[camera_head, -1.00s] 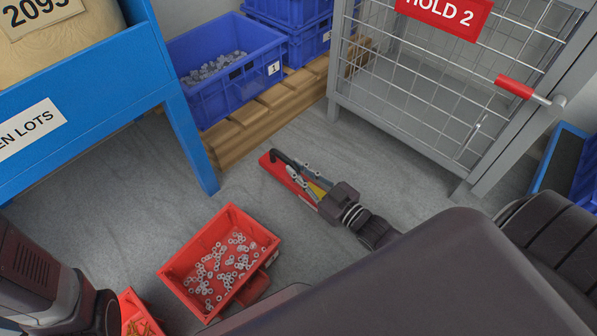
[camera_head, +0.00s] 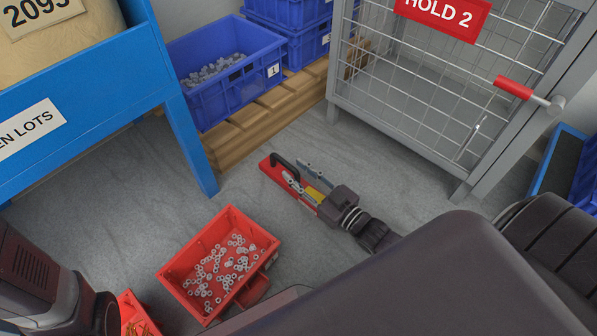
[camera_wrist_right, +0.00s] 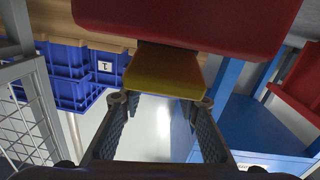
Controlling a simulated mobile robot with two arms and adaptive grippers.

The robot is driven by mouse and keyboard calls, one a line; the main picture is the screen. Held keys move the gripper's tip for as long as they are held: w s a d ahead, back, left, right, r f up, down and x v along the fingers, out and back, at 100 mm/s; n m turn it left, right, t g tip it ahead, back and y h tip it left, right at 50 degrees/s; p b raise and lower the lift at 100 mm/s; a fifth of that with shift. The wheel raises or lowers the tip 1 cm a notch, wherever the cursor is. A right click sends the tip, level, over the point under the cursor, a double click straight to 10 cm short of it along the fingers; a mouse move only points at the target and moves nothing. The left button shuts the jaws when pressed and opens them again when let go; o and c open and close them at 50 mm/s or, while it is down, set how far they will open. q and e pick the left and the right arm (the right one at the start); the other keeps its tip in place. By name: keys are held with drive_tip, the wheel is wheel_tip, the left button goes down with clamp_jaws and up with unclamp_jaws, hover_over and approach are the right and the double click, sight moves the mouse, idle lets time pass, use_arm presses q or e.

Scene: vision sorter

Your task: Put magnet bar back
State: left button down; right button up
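What supports the bar is hidden. My left arm shows at the lower left; its fingers are out of view.
A red bin (camera_head: 190,275) of metal nuts stands at lower centre, with another red bin (camera_head: 130,305) beside it. Blue crates (camera_head: 215,100) stand on a wooden pallet (camera_head: 245,128). A mesh cage (camera_head: 400,120) is at right, a blue rack (camera_head: 185,130) at left.

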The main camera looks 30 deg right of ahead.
drive_tip(key=shift+f, duration=0.35)
